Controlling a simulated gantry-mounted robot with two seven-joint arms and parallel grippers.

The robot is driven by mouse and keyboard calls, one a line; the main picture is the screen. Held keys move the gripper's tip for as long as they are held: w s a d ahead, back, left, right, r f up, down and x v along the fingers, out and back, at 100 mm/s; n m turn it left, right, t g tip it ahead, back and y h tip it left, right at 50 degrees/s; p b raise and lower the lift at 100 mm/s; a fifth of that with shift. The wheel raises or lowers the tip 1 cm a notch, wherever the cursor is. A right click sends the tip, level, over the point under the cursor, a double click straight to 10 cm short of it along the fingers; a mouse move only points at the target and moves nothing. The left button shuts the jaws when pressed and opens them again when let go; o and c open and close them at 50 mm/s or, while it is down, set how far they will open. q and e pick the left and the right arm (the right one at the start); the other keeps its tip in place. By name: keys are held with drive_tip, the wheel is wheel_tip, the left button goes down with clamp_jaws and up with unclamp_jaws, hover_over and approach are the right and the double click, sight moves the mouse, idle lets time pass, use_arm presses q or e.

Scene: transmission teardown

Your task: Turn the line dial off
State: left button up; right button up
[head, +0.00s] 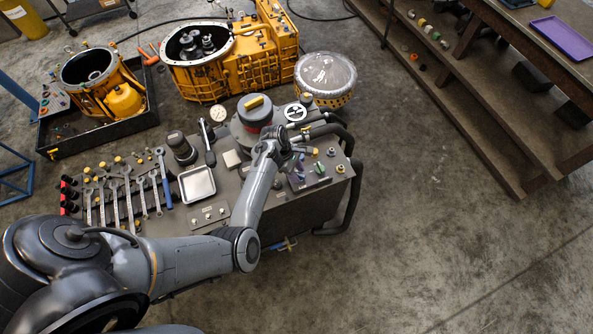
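My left arm reaches from the lower left over the grey cart top (232,184). Its gripper (297,150) is over the cart's right part, beside a small control panel; the fingers are too small to tell whether they are open or shut. On that panel are a green knob (320,169) and a small yellow-green knob (340,169). A large round grey unit with a red band and a yellow handle (254,102) stands behind my wrist. I cannot tell by labels which is the line dial. My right gripper is not in view.
A white handwheel (295,112) and dark hoses (335,131) are close to my gripper. Yellow housings (235,65) stand behind.

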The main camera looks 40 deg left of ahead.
use_arm(q)
clamp_jaws()
drive_tip(key=shift+m, duration=0.3)
drive_tip(key=shift+a+r+m+g+p, duration=0.1)
drive_tip(key=shift+m+g+p, duration=0.2)
drive_tip(key=shift+m+p, duration=0.15)
drive_tip(key=shift+w+m+g+p, duration=0.15)
drive_tip(key=shift+m+g+p, duration=0.4)
drive_tip(key=shift+m, duration=0.6)
drive_tip(key=m+g, duration=0.1)
drive_tip(key=m, duration=0.2)
drive_tip(key=shift+w, duration=0.15)
drive_tip(key=shift+m+g, duration=0.35)
drive_tip(key=shift+m, duration=0.65)
drive_tip(key=shift+w, duration=0.1)
